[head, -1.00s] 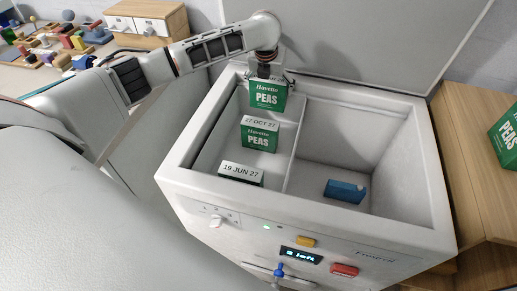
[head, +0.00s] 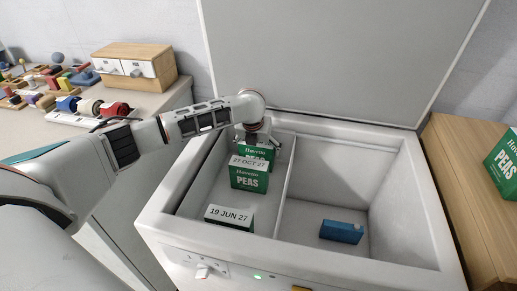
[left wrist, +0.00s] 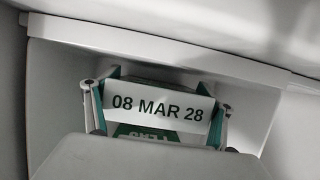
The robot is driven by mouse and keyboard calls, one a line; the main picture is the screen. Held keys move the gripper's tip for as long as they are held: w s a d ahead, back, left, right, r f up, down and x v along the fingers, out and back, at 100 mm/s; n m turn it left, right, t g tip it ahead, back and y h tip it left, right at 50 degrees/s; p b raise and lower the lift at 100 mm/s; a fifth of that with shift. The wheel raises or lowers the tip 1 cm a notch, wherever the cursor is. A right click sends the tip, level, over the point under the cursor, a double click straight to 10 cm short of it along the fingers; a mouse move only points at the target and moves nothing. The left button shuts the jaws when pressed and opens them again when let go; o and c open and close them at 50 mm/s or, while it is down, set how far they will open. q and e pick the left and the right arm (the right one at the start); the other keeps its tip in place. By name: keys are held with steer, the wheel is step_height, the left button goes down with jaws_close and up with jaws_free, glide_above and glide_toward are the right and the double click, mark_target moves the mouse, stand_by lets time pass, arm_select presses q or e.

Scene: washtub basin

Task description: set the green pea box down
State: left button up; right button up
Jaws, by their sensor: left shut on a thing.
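My left gripper (head: 257,143) is shut on a green pea box (head: 263,152), low in the far end of the left compartment of the white basin (head: 408,215). In the left wrist view the gripper's fingers (left wrist: 158,115) flank the box, whose white top (left wrist: 150,107) reads 08 MAR 28. The pea box marked 27 OCT 27 (head: 249,179) stands just in front and hides its lower part, so I cannot tell whether it touches the floor. The pea box marked 19 JUN 27 (head: 229,218) sits nearer in the same compartment. My right gripper is not in view.
A divider (head: 285,185) separates the compartments. A blue block (head: 341,232) lies in the otherwise clear right compartment. The raised lid (head: 330,60) stands behind. Another pea box (head: 503,168) is on the wooden cabinet (head: 462,180) at right.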

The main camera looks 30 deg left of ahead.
arm_select(q)
steer(key=o, duration=1.5)
steer(key=shift+o, duration=1.4)
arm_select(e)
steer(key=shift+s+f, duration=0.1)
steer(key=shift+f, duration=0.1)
arm_select(q)
steer(key=shift+r, duration=0.45)
steer(key=p+v, duration=0.3)
steer(key=v, duration=0.4)
steer(key=p+v, duration=0.1)
steer(key=v, duration=0.2)
steer(key=shift+s+r, duration=0.1)
steer(key=shift+r, duration=0.1)
steer(key=shift+s+d+r, duration=0.1)
steer(key=shift+s+r, duration=0.15)
steer(key=shift+r, duration=0.05)
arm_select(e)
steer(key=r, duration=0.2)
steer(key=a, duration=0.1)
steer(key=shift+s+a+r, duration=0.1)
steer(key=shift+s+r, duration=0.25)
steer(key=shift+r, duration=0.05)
